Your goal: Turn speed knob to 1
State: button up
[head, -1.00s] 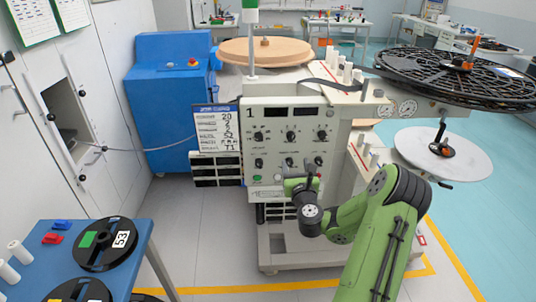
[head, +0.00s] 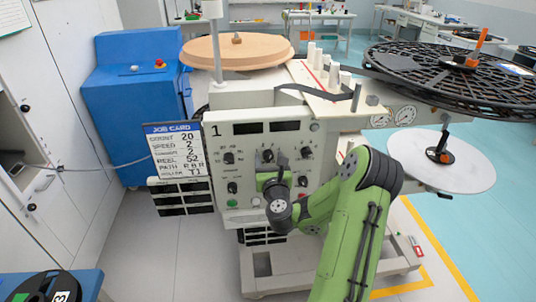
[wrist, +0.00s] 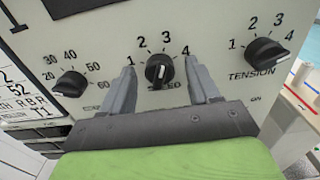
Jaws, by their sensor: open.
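The speed knob (wrist: 160,70) is black and round with a pale pointer mark, on the cream control panel (head: 240,180). Numbers 1 to 4 arc over it, and its label is partly hidden by my gripper. I cannot tell for sure which number the pointer marks. In the head view the speed knob (head: 267,155) is in the top row, middle. My gripper (wrist: 160,64) is open, with one finger to the left and one to the right of the knob; gaps show on both sides. In the head view my gripper (head: 272,178) is in front of the panel, hiding its lower middle part.
A 20-to-60 knob (wrist: 70,84) is left of the speed knob, and the tension knob (wrist: 267,52) is right. A job card (head: 175,152) hangs left of the panel. A black reel (head: 455,80) overhangs at the right. A blue cabinet (head: 135,100) stands behind left.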

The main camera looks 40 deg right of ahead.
jog(key=shift+s+a+r, duration=0.1)
jog(key=shift+c, duration=0.4)
jog(key=c, duration=1)
jog(key=shift+o, duration=0.2)
jog(key=shift+n, duration=0.3)
jog(key=n, duration=0.3)
jog(key=shift+n, duration=0.3)
jog(key=n, duration=0.4)
jog(key=shift+a+n, duration=0.1)
jog(key=shift+n, duration=0.2)
jog(key=n, duration=0.4)
jog(key=shift+n+b, duration=0.3)
jog(key=shift+b, duration=0.05)
jog(key=n, duration=0.4)
jog(key=shift+f+n, duration=0.25)
jog(key=shift+n, duration=0.05)
